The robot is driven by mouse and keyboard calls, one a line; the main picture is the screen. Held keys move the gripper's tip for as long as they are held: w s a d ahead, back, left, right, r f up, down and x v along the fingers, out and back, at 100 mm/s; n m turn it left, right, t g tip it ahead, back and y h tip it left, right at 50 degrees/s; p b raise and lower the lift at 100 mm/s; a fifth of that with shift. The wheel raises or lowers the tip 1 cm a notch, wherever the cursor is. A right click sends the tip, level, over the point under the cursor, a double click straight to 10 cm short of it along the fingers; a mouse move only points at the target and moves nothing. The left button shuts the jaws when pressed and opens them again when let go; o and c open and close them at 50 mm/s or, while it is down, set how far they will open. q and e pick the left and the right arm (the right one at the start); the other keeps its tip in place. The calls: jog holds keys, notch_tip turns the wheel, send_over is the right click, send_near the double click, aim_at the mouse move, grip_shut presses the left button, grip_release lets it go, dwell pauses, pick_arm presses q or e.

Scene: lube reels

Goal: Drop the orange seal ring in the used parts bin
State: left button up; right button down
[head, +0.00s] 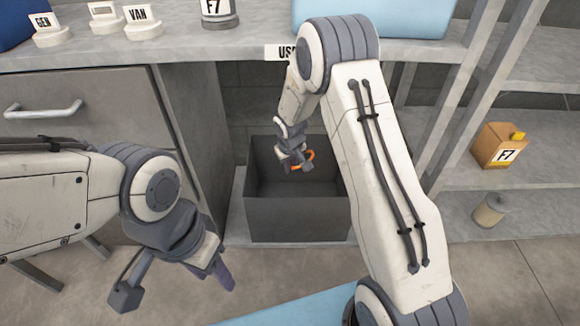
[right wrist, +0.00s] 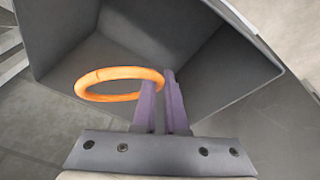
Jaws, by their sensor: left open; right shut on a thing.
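In the head view, the ring (head: 310,157) shows as a small orange arc beside the right gripper (head: 294,163). The grey used parts bin (head: 297,219) stands open under the bench, and the ring is over its opening. The bin also fills much of the right wrist view (right wrist: 215,75), and its visible inside looks empty. My left gripper (head: 222,272) is open and empty at the lower left, away from the bin.
The bench top (head: 260,48) overhangs behind the bin, with a partly hidden label (head: 283,52) on its edge. A drawer unit (head: 90,110) is to the left. Shelves at right hold an F7 box (head: 498,146) and a canister (head: 489,210).

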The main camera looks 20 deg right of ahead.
jog(key=c, duration=0.9)
grip_release()
jog(key=p+v, duration=0.3)
jog(key=v, duration=0.7)
jog(key=shift+s+a+r+p, duration=0.1)
jog(key=shift+s+r+p, duration=0.1)
jog(key=shift+p, duration=0.15)
